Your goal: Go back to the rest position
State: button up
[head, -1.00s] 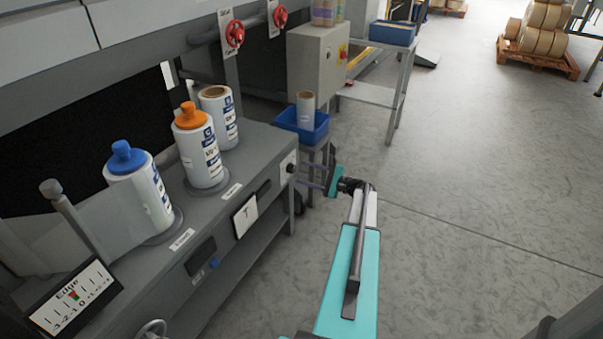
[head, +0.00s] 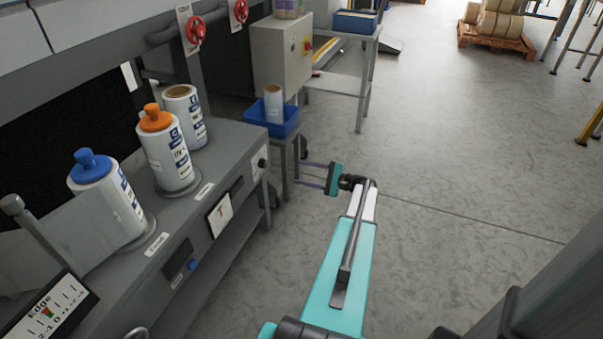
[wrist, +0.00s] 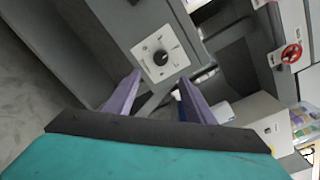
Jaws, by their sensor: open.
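My gripper (head: 312,176) is at the end of my teal arm, in front of the right end of the grey machine bench (head: 228,140). It is open, with nothing between its two purple fingers. In the wrist view the fingers (wrist: 157,98) point toward a dark rotary knob on a white plate (wrist: 160,57) on the bench's end. No contact with the bench can be made out.
Rolls with a blue plug (head: 107,195), an orange plug (head: 166,148) and a bare core (head: 186,113) stand on the bench. A blue bin (head: 271,119) holding a small roll sits beyond. A grey control box (head: 281,58) stands behind. The floor (head: 440,150) at right is open.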

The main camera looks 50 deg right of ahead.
dwell(0.3)
jog(key=w+a+f+n+g+y, duration=0.25)
jog(key=a+f, duration=0.25)
jog(key=a, duration=0.4)
jog(key=w+a+f+n+g+y, duration=0.15)
jog(key=w+a+f, duration=0.25)
jog(key=a, duration=0.5)
jog(key=s+a+f+n+g, duration=0.25)
jog(key=a+f+g, duration=0.35)
jog(key=a, duration=0.7)
jog(key=s+a+f+n+g, duration=0.1)
jog(key=a+f+n+g, duration=0.45)
jog(key=a, duration=0.85)
jog(key=s+a+f+n+g+h, duration=0.25)
jog(key=s+a+n, duration=0.2)
jog(key=s, duration=0.25)
jog(key=s+a+f+n+g+h, duration=0.1)
jog(key=s+a+f+n+h, duration=0.3)
jog(key=s, duration=0.4)
jog(key=s+a+f+n+g+h, duration=0.1)
jog(key=s+a+n+g+h, duration=0.15)
jog(key=s+a, duration=0.4)
notch_tip(320, 180, up, 13)
jog(key=s+p, duration=0.2)
jog(key=p, duration=1.1)
jog(key=shift+r+g+p, duration=0.2)
jog(key=shift+g+p, duration=0.1)
jog(key=shift+g, duration=0.05)
